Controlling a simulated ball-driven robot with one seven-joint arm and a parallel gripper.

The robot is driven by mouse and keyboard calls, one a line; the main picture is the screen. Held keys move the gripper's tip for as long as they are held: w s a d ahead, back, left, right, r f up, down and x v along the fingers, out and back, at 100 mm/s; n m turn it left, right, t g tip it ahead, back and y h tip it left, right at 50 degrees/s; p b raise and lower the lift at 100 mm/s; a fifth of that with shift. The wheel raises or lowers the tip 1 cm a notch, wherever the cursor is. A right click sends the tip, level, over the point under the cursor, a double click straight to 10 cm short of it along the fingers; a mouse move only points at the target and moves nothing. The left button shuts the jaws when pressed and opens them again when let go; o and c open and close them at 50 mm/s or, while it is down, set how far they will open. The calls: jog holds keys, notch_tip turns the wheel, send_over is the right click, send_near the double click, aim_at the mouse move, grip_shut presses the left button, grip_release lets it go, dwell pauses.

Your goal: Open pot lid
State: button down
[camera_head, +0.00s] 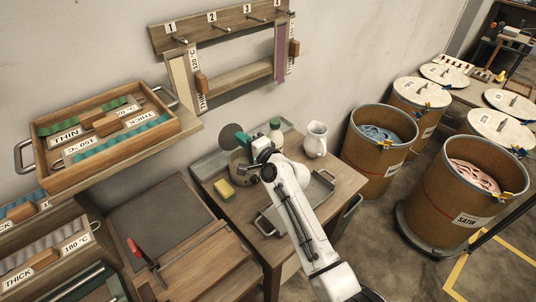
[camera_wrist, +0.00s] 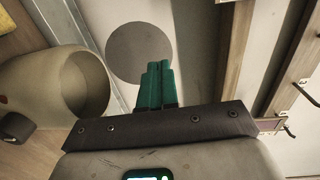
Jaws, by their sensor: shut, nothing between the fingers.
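The pot (camera_head: 240,168) is a beige round vessel on the small wooden table, partly hidden behind my gripper in the head view. In the wrist view the pot (camera_wrist: 62,85) shows at the left with its mouth uncovered. A dark grey disc, which looks like the pot lid (camera_head: 231,137), stands raised above the pot near the wall. The lid (camera_wrist: 137,48) also shows in the wrist view, partly behind my teal fingers. My gripper (camera_wrist: 158,70) is shut and empty beside the pot mouth.
A yellow sponge (camera_head: 224,189) lies left of the pot. A metal tray (camera_head: 319,187) is on the table. The wall is close behind, with a numbered rack (camera_head: 226,28).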

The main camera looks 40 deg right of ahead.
jog(key=s+r, duration=0.2)
jog(key=s, duration=0.8)
jog(key=shift+b, duration=0.3)
jog(key=s+a+f+n+g, duration=0.2)
jog(key=s+f+n, duration=0.1)
jog(key=s, duration=0.1)
jog(key=s+a+f+n+g+y, duration=0.1)
jog(key=s+a+f+n+g, duration=0.2)
jog(key=s+f, duration=0.1)
jog(key=s+a+f+n+g+y, duration=0.1)
jog(key=s+a+f+n+g, duration=0.1)
jog(key=s+f+n+g, duration=0.1)
jog(key=shift+s+a+f+n, duration=0.2)
jog(key=shift+s+f+n, duration=0.1)
jog(key=shift+s, duration=0.35)
jog(key=shift+s+a+f+n, duration=0.2)
jog(key=shift+s+f+n, duration=0.1)
jog(key=shift+s, duration=0.3)
jog(key=s+f+n+g+h, duration=0.2)
jog(key=s+n+g, duration=0.5)
jog(key=s, duration=1.3)
jog(key=shift+a+f+g, duration=0.25)
jog(key=shift+f+g, duration=0.15)
jog(key=shift+g, duration=0.2)
